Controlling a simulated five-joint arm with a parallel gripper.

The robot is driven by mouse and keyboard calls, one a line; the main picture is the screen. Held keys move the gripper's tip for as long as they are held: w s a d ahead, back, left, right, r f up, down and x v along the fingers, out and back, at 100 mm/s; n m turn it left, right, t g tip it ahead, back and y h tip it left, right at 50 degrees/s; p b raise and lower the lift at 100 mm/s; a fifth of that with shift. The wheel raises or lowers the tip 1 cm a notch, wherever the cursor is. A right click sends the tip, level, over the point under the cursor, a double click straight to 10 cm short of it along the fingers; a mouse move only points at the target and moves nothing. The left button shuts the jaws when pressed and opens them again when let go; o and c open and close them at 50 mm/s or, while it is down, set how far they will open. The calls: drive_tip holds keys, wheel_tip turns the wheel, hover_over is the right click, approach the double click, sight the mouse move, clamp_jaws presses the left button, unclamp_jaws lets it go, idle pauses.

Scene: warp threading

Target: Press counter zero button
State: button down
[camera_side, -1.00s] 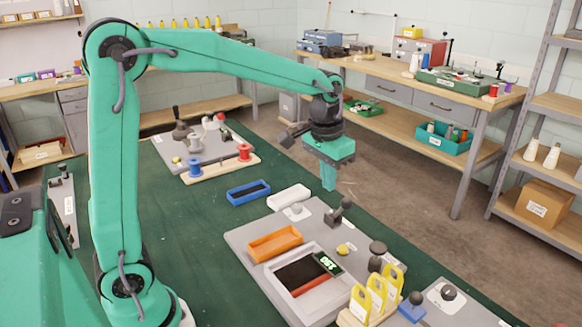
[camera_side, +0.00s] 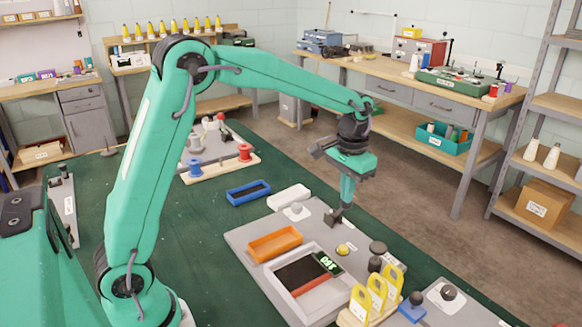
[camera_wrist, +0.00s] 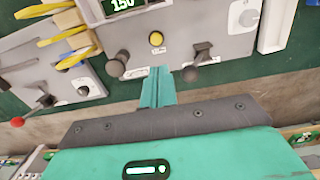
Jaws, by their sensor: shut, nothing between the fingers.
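The grey counter panel (camera_side: 252,236) lies on the green mat, with a green digital display (camera_side: 328,263) that reads 150 in the wrist view (camera_wrist: 123,4). A round yellow button (camera_side: 343,249) sits on the panel near the display. It also shows in the wrist view (camera_wrist: 156,38), with a small label below it. My gripper (camera_side: 346,204) is shut and empty, pointing down above the panel's far edge by the dark lever. In the wrist view its tip (camera_wrist: 158,72) appears just below the yellow button, apart from it.
A dark lever (camera_wrist: 202,54) and a dark knob (camera_wrist: 118,65) flank the button in the wrist view. An orange tray (camera_side: 275,244) sits on the panel. Yellow tags (camera_side: 378,290) stand at the front right. A blue tray (camera_side: 248,192) and spools lie behind.

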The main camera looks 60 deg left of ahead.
sight(342, 248)
drive_tip(key=shift+f, duration=0.15)
drive_tip(key=f, duration=1.3)
drive_tip(key=shift+d+f, duration=0.3)
drive_tip(key=shift+f, duration=0.05)
drive_tip(key=shift+s+f, duration=0.1)
drive_tip(key=shift+f, duration=1)
drive_tip(key=shift+r, duration=0.15)
wheel_tip(342, 248, up, 15)
drive_tip(key=shift+w+a, duration=0.25)
drive_tip(key=shift+w, duration=0.05)
